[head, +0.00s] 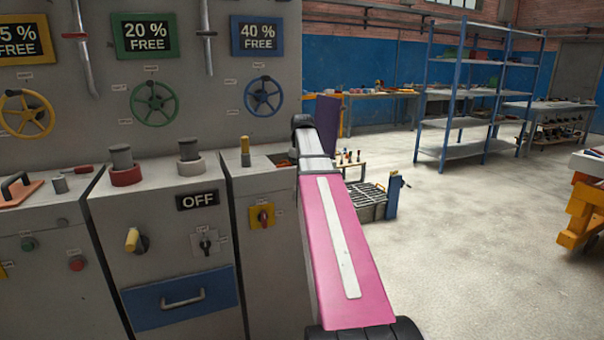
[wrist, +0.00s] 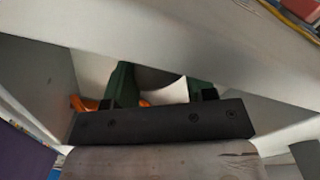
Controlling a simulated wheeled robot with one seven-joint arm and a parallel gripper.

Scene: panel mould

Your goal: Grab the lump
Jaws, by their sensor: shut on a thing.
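In the wrist view, my gripper (wrist: 161,84) has its green fingers on either side of a dark grey, rounded thing that looks like the lump (wrist: 157,78). The gripper is shut on it. The lump's upper part is hidden behind a pale edge crossing the view. Orange bits (wrist: 84,103) show behind the left finger. In the head view, my pink arm reaches toward an opening in the top of the grey panel's right-hand unit (head: 276,205). My gripper and the lump are hidden there behind the arm and panel.
Pale walls and edges (wrist: 210,48) surround my gripper closely in the wrist view. The panel carries handwheels (head: 153,104), levers and knobs. A purple board (head: 328,124) stands beyond my arm. Blue shelving (head: 470,124) stands farther back, with open floor (head: 460,260) to the right.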

